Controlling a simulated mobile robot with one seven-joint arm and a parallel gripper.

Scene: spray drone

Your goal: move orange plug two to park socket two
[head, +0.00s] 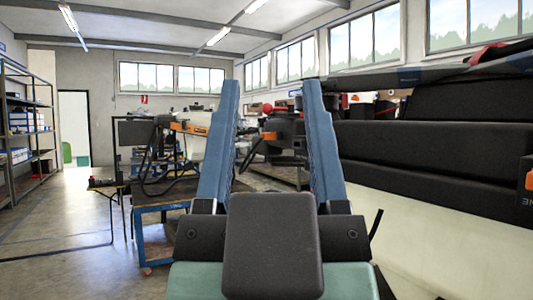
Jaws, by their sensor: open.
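My gripper (270,88) fills the middle of the head view, close to the camera. Its two long blue fingers point forward and stand wide apart. Nothing is held between them. Beyond the fingers is dark equipment with a small orange part (269,136) and a red round piece. An orange labelled part (190,129) sits on a black arm-like piece left of the left finger. I cannot tell whether either orange part is plug two. I cannot make out park socket two. My gripper hides part of the bench area.
A blue-framed cart (161,209) with black cables above it stands ahead on the left. A large black body (430,150) fills the right side, above a pale surface (440,230). Shelves (25,130) line the left wall. The floor (60,230) at left is largely clear.

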